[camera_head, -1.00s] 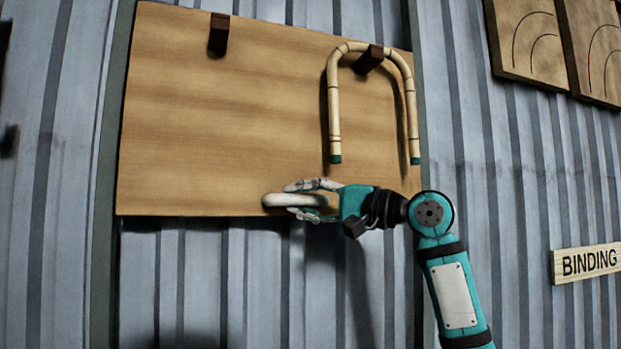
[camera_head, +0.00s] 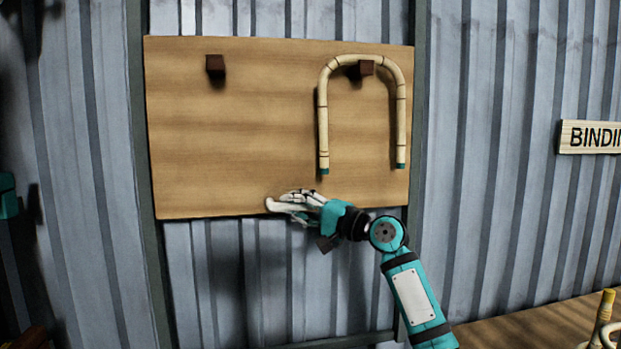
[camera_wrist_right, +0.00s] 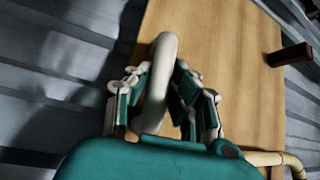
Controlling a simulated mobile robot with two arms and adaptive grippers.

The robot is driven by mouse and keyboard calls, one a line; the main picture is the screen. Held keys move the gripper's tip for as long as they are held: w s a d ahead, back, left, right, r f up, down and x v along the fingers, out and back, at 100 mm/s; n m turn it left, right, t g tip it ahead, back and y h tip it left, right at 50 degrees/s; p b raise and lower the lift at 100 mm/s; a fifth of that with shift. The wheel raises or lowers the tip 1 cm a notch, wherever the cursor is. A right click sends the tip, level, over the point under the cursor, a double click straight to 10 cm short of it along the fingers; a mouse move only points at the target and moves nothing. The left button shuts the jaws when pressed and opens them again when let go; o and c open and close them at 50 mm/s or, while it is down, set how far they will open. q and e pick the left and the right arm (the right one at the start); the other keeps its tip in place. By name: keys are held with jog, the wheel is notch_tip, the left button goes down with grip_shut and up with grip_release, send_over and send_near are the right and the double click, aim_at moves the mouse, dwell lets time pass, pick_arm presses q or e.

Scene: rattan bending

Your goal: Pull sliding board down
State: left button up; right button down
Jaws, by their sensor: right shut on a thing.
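The wooden sliding board (camera_head: 250,130) hangs upright between two vertical rails on the corrugated metal wall. A pale curved handle (camera_head: 272,205) sits at its lower edge. My right gripper (camera_head: 290,201) is shut on this handle. In the right wrist view, the handle (camera_wrist_right: 163,60) runs between the fingers of the right gripper (camera_wrist_right: 160,95), with the board (camera_wrist_right: 235,85) behind it. My left gripper is not clearly in view; only a teal part shows at the left edge of the head view.
A bent rattan piece (camera_head: 322,120) hangs in a U-shape from a dark peg (camera_head: 366,68) on the board. Another peg (camera_head: 215,65) is bare. A BINDING sign (camera_head: 590,137) is at the right. A wooden surface (camera_head: 530,325) with rattan is at the lower right.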

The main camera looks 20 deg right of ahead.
pick_arm(q)
jog(key=f+b, duration=0.1)
jog(key=f, duration=0.1)
jog(key=w+f+b, duration=0.1)
jog(key=f+b, duration=0.1)
jog(key=shift+w+a, duration=0.1)
pick_arm(e)
notch_tip(320, 180, down, 9)
jog(key=shift+r, duration=0.15)
jog(key=c, duration=1.2)
grip_release()
pick_arm(q)
jog(key=shift+w, duration=0.4)
pick_arm(e)
jog(key=shift+o, duration=0.2)
jog(key=shift+r, duration=0.1)
pick_arm(q)
jog(key=shift+s, duration=0.1)
pick_arm(e)
jog(key=v, duration=1.2)
